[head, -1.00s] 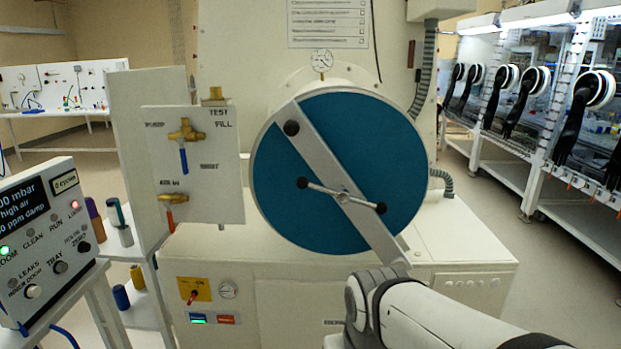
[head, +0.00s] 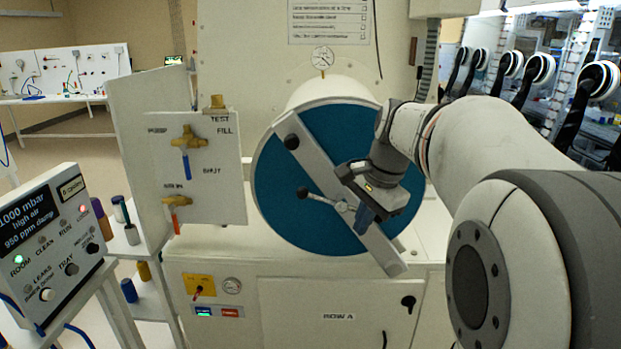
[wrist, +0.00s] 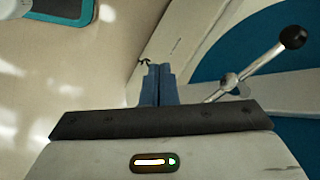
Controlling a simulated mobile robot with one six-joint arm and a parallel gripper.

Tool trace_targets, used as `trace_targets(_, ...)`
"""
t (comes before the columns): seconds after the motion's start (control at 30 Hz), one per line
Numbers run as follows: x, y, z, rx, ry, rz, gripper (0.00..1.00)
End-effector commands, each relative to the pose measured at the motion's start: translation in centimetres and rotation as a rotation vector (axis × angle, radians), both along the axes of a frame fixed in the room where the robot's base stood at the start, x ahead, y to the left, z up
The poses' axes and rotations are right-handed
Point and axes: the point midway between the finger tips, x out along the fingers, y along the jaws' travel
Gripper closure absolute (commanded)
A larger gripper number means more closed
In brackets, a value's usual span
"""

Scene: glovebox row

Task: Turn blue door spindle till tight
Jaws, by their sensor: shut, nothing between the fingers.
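The round blue door (head: 318,225) stands closed-looking on its white chamber, with a grey bar (head: 312,165) slanting across it. The spindle handle (head: 325,199) is a thin metal rod at the middle of the bar, with a black ball on its left end; my gripper hides its right end. In the wrist view one ball-ended arm of the handle (wrist: 262,60) slants up to the right, with the door (wrist: 245,50) behind. My gripper (head: 367,218) is in front of the door, right of the spindle hub. Its blue fingers (wrist: 158,82) are together and empty, left of the handle.
A valve panel (head: 222,178) with brass valves stands left of the door. A control box (head: 50,240) with a display is at the lower left. Glovebox ports with black gloves (head: 540,70) line the right side. A cabinet (head: 335,290) is below the door.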

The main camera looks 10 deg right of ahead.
Motion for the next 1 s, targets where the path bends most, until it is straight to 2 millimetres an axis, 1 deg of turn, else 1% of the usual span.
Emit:
trace_targets(0.03, 1.8, -2.2, 3.1, 0.045, 0.01, -0.128, 1.0)
trace_targets(0.1, 3.5, -4.5, 5.7, 0.109, 0.026, -0.29, 1.0)
trace_targets(0.13, 4.0, -5.4, 6.6, 0.134, 0.033, -0.349, 1.0)
trace_targets(0.2, 5.1, -7.3, 8.3, 0.182, 0.047, -0.467, 1.0)
trace_targets(0.3, 6.0, -9.1, 9.9, 0.231, 0.061, -0.581, 1.0)
trace_targets(0.4, 6.4, -10.0, 10.4, 0.257, 0.068, -0.638, 1.0)
trace_targets(0.47, 6.6, -10.1, 10.3, 0.264, 0.071, -0.652, 1.0)
trace_targets(0.57, 6.9, -9.9, 9.2, 0.266, 0.074, -0.655, 1.0)
trace_targets(0.67, 7.3, -9.4, 7.6, 0.264, 0.074, -0.654, 1.0)
trace_targets(1.0, 9.2, -7.6, 0.9, 0.263, 0.075, -0.652, 1.0)
